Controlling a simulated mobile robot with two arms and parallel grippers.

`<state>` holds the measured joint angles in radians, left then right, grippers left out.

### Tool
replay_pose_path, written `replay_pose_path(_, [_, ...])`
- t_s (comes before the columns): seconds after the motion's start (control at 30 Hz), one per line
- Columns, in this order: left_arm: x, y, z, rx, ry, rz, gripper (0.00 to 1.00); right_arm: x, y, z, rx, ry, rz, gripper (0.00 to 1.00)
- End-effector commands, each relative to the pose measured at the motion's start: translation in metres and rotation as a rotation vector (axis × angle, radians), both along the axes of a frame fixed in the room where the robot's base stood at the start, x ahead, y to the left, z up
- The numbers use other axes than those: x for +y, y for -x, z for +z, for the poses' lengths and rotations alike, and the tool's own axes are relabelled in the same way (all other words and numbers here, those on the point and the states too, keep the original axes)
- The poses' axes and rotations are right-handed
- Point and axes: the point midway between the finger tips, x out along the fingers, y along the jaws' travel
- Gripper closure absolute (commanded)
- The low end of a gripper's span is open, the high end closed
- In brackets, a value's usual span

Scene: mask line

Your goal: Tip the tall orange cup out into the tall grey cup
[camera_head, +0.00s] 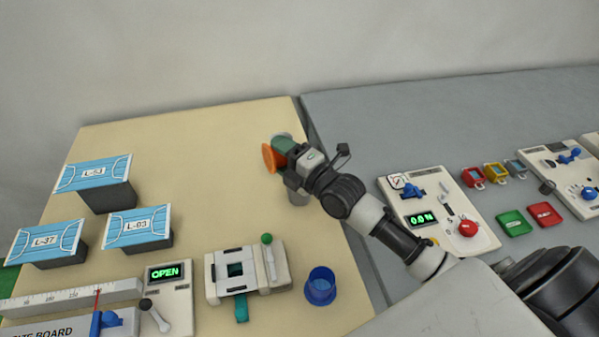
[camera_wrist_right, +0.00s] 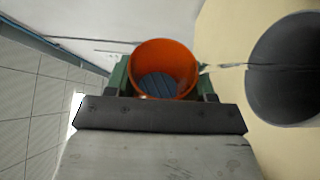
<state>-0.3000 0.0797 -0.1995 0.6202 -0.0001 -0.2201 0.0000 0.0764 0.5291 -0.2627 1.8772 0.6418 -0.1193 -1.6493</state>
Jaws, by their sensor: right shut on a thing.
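The orange cup (camera_head: 268,158) is between the green fingers of my right gripper (camera_head: 283,150), held above the tan table and tilted well over in the head view. In the right wrist view the orange cup (camera_wrist_right: 190,62) shows its open mouth, with something dark blue-grey and striped inside; I cannot tell what it is. The grey cup (camera_head: 298,197) stands mostly hidden under my right gripper and wrist. In the right wrist view the grey cup (camera_wrist_right: 290,75) is at the right edge, apart from the orange cup. My left gripper is out of view.
A blue cup (camera_head: 320,287) stands near the front of the tan table, beside a white fixture (camera_head: 245,275) and an OPEN display box (camera_head: 168,285). Mask-topped boxes (camera_head: 140,228) stand at left. A dial panel (camera_head: 440,212) lies on the grey table. The tan table's back middle is clear.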

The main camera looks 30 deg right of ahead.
Motion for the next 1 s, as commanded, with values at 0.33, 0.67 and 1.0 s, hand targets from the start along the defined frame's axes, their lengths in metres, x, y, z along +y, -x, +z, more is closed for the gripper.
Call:
replay_pose_path(0.33, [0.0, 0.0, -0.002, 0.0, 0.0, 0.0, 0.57, 0.001, 0.0, 0.001, 0.001, -0.057, -0.001, 0.71])
replay_pose_path(0.67, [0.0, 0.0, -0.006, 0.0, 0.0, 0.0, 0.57, -0.003, 0.0, 0.005, 0.002, -0.231, -0.001, 0.71])
replay_pose_path(1.0, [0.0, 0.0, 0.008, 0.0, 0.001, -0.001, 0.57, 0.007, 0.001, 0.0, 0.001, 0.102, 0.003, 0.71])
